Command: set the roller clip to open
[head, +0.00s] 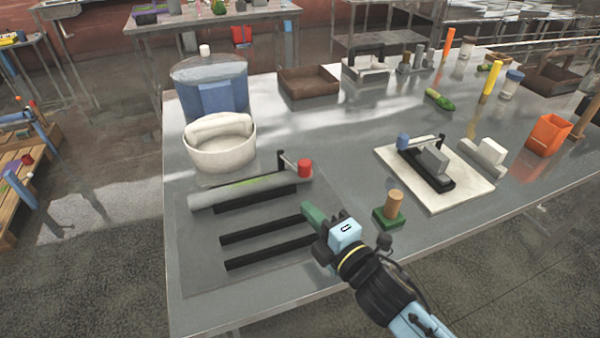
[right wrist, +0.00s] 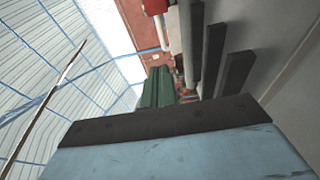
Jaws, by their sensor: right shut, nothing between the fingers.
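The roller (right wrist: 184,40) and red knob (right wrist: 154,6) also show at the top of the right wrist view. My right gripper (head: 312,214) is shut and empty, its green fingers (right wrist: 155,90) held near the bars, below the red knob in the head view and apart from it. My left gripper is not in view.
Two black bars (head: 262,230) (head: 268,250) lie on the mat (head: 200,270). A wooden peg on a green base (head: 390,208) stands right of my gripper. A white board (head: 470,195) carries a blue-knobbed black device (head: 425,165).

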